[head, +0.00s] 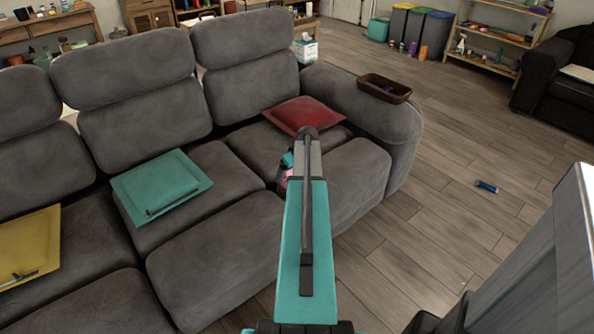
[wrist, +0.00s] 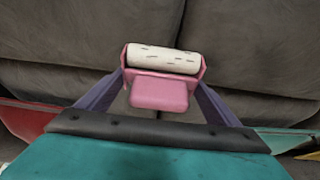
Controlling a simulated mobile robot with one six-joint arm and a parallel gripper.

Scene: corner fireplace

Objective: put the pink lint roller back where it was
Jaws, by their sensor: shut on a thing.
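The pink lint roller (wrist: 160,94) with its white, dark-flecked roll is between the two purple fingers of my gripper (wrist: 162,80) in the wrist view. The gripper is shut on it, and the grey sofa fabric lies behind it. In the head view my teal and grey arm hides most of the gripper. Only a small pink patch of the roller (head: 284,178) shows at the arm's left edge, over the grey sofa (head: 215,235) between the red cushion (head: 303,114) and the teal cushion (head: 160,185). I cannot tell whether the roller touches the seat.
A yellow cushion (head: 28,248) lies on the sofa's left seat. A brown tray (head: 384,88) with something purple in it sits on the right armrest. A small blue object (head: 487,187) lies on the wooden floor (head: 455,225), which is mostly clear right of the sofa.

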